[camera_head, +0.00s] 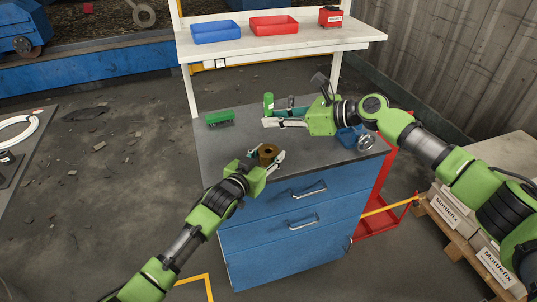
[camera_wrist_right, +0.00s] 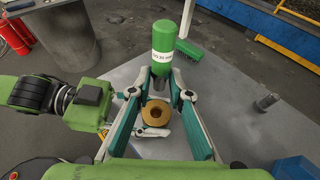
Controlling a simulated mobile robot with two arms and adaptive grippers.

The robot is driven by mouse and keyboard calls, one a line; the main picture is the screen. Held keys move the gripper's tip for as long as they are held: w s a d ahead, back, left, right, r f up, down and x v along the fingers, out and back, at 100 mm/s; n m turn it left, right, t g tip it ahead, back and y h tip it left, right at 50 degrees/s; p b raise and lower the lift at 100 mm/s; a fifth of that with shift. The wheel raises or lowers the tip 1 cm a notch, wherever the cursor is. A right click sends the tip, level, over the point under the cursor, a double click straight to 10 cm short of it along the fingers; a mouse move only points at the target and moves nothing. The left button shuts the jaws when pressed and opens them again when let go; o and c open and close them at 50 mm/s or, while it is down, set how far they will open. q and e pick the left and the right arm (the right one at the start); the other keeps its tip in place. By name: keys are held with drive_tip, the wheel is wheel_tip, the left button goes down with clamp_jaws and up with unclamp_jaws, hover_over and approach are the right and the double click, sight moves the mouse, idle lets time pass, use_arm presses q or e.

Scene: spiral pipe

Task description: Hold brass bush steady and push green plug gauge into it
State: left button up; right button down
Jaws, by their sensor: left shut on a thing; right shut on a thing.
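The brass bush (camera_head: 268,151) is a short ring with a hole, near the front of the bench top. My left gripper (camera_head: 266,160) is shut on it from the front left. The bush's open hole faces up in the right wrist view (camera_wrist_right: 155,113). The green plug gauge (camera_head: 268,101) is upright, a green cylinder behind the bush in the head view. My right gripper (camera_head: 269,122) is shut on it. In the right wrist view the gauge (camera_wrist_right: 163,42) has a white label and is between the fingertips, apart from the bush.
A green brush (camera_head: 219,117) lies at the bench's left edge. A small blue bin (camera_head: 347,138) and a metal part (camera_head: 366,144) are at the right. A grey cylinder (camera_wrist_right: 266,102) stands on the bench in the wrist view. The shelf behind holds blue (camera_head: 215,31) and red (camera_head: 274,26) trays.

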sight(275, 152)
drive_tip(key=shift+f, duration=3.85)
drive_tip(key=shift+f, duration=1.2)
drive_tip(key=shift+f, duration=0.15)
drive_tip(key=c, duration=1.8)
unclamp_jaws()
drive_tip(key=shift+f, duration=0.15)
drive_tip(key=shift+s+d, duration=0.15)
